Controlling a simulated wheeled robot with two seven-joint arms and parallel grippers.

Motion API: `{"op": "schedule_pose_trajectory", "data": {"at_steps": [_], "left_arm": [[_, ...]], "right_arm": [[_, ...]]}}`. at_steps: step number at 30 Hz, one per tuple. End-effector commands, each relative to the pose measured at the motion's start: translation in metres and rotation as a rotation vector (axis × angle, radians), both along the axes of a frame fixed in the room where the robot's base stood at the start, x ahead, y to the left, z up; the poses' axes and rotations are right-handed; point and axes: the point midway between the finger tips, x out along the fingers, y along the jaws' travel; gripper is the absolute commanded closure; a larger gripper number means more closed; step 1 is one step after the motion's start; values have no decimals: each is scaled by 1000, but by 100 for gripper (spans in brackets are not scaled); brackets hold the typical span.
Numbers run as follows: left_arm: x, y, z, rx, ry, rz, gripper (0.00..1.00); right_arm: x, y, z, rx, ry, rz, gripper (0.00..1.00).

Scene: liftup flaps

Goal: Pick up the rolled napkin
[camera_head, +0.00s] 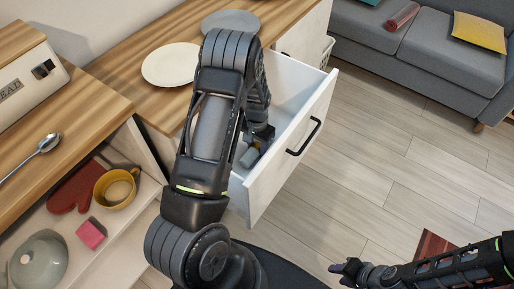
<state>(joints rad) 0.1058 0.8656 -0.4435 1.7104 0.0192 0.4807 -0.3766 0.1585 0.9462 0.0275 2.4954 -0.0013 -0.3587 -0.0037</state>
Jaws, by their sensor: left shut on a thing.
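A grey rolled napkin (250,157) lies in the open white drawer, close to its near end. My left arm reaches down over the counter into the drawer. My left gripper (254,146) is shut on the rolled napkin; its fingertips are small and partly hidden by the arm. My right gripper (338,275) is at the lower right, over the floor, away from the drawer. Its two fingertips look apart with nothing between them.
The drawer front (290,150) with its black handle stands out over the floor. A white plate (171,64) and a grey plate (231,22) lie on the counter. A yellow mug (117,187) sits in the left shelf. A sofa (420,50) stands at back right.

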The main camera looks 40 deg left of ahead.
Motion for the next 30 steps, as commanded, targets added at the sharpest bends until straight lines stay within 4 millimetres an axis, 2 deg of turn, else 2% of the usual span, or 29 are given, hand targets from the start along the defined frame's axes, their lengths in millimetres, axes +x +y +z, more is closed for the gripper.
{"op": "schedule_pose_trajectory", "data": {"at_steps": [5, 8, 21, 25, 30], "left_arm": [[0, 0, 3, 0, -1, 0, 100], [1, 0, 12, 1, -2, 0, 100], [1, 0, 90, 0, -2, -1, 100], [0, 0, 99, 0, 0, 0, 100], [0, 0, 100, 0, 1, 0, 100]], "right_arm": [[0, 0, 0, 0, 0, 0, 64], [0, 0, 1, 0, 0, 0, 64], [0, 0, 8, 0, 0, 0, 64], [0, 0, 8, 0, 0, 0, 64], [0, 0, 8, 0, 0, 0, 64]]}}
